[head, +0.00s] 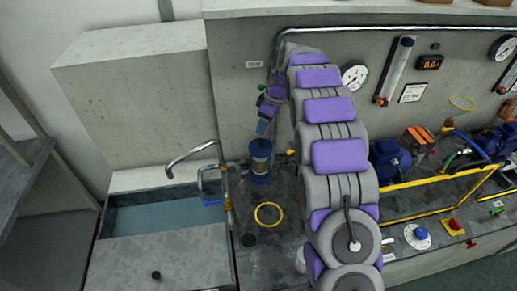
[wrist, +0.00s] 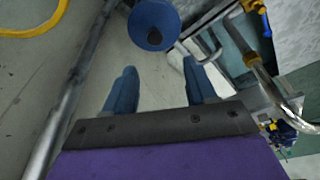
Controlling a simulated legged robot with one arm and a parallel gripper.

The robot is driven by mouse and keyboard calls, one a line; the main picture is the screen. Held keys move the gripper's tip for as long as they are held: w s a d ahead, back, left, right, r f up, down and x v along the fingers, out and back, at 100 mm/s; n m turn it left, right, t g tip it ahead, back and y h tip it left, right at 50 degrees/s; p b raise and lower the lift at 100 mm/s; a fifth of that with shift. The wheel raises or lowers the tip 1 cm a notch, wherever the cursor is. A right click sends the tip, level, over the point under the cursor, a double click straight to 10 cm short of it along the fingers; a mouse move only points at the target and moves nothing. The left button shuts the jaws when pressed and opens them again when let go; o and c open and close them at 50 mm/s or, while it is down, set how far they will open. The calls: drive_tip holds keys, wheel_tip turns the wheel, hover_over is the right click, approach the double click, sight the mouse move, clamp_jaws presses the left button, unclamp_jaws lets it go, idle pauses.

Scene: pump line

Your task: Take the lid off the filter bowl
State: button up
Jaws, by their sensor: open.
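A sink basin (head: 165,212) with a curved tap (head: 190,153) is left of the bowl. A yellow ring (head: 269,214) lies in front of it. Yellow rails, a blue pump (head: 389,160) and gauges are to the right. A wall stands behind.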

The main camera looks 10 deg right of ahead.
sight(259, 141)
drive_tip(key=x, duration=0.3)
drive_tip(key=shift+f, duration=0.1)
drive_tip(key=shift+w+d+f+b, duration=0.15)
drive_tip(key=shift+d+f+b, duration=0.15)
drive_tip(key=shift+d+f, duration=0.6)
drive_tip(key=f, duration=0.1)
drive_tip(key=a+f, duration=0.1)
drive_tip(key=f, duration=0.1)
drive_tip(key=a+f+b, duration=0.1)
drive_tip(key=shift+w+a+f, duration=0.15)
drive_tip(key=shift+w+a, duration=0.1)
drive_tip(key=shift+w, duration=0.15)
drive_tip(key=shift+a, duration=0.25)
drive_tip(key=shift+d, duration=0.55)
drive_tip(key=shift+c, duration=0.8)
drive_tip(key=shift+d, duration=0.4)
drive_tip(key=c, duration=0.3)
drive_tip(key=shift+c, duration=0.7)
drive_tip(key=shift+a, duration=0.75)
clamp_jaws()
